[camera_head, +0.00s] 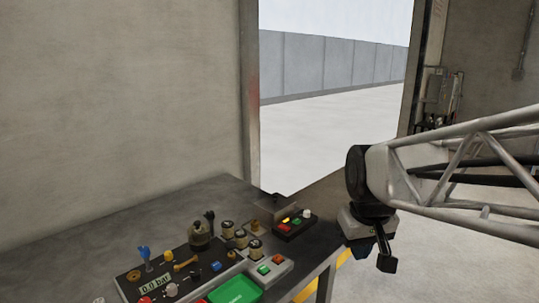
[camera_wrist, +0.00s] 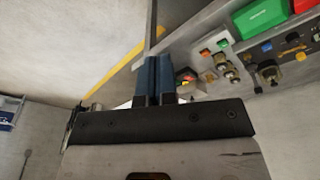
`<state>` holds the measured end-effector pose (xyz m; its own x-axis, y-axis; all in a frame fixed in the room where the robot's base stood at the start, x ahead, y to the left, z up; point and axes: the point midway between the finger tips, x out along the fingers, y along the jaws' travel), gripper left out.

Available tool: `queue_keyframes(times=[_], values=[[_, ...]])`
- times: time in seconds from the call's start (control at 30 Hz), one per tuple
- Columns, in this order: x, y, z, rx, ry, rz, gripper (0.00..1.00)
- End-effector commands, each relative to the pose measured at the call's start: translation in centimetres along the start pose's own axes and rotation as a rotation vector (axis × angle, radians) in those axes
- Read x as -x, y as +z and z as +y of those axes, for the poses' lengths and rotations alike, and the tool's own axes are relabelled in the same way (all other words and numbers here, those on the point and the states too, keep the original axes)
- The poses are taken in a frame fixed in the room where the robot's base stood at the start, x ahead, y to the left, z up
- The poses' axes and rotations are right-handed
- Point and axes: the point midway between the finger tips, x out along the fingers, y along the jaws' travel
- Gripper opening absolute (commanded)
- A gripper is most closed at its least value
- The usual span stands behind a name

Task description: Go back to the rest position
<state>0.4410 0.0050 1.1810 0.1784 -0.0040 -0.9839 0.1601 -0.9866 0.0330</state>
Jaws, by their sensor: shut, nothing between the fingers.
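My gripper (camera_head: 386,258) hangs at the right of the head view, beyond the right edge of the bench, with my arm reaching in from the right. In the wrist view its two blue-grey fingers (camera_wrist: 155,78) are together and empty. The bench (camera_head: 120,238) with its control panels lies to the left of my gripper in the head view. My gripper appears apart from the bench and the controls. The lower tip of the gripper is partly hard to make out in the head view.
A black box with lit buttons (camera_head: 293,222) is the bench item nearest my gripper. A panel with knobs and a 0.0 bar display (camera_head: 156,286), a grey button box (camera_head: 268,268) and a green tray (camera_head: 233,291) are farther left. A doorway (camera_head: 330,120) opens behind.

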Motion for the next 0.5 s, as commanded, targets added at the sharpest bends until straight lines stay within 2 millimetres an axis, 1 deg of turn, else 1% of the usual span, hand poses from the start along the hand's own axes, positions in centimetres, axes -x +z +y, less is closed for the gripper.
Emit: queue_keyframes(times=[0.03,0.3,0.4,0.5], values=[[0.0,1.4,-0.1,-0.016,0.002,0.007,0.00],[-0.8,8.2,-0.7,-0.112,0.007,0.032,0.00],[-1.2,10.2,-0.9,-0.141,0.009,0.041,0.00],[-1.6,11.7,-1.1,-0.162,0.010,0.047,0.00]])
